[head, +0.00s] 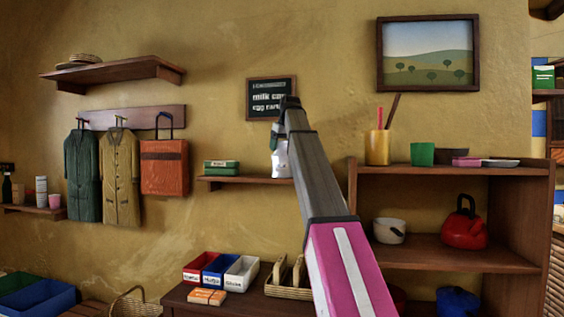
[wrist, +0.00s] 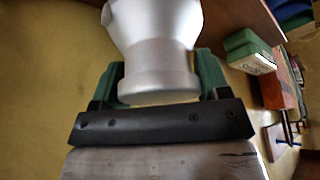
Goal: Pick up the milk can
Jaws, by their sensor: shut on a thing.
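The milk can (wrist: 155,68) is silver-grey with a wide body and a narrower collar. In the wrist view it fills the top middle, between the green fingers of my gripper (wrist: 160,80), which are shut on it. In the head view the can (head: 281,160) is small and pale, at the small wall shelf, partly hidden behind my arm. My gripper is above it there, mostly hidden by the arm. I cannot tell whether the can touches the shelf.
The small wall shelf (head: 225,179) holds green boxes (head: 221,167) to the left of the can. A chalkboard sign (head: 271,98) hangs above. A wooden shelf unit (head: 450,171) with cups and a red kettle (head: 464,228) stands at right. Coloured bins (head: 220,270) sit below.

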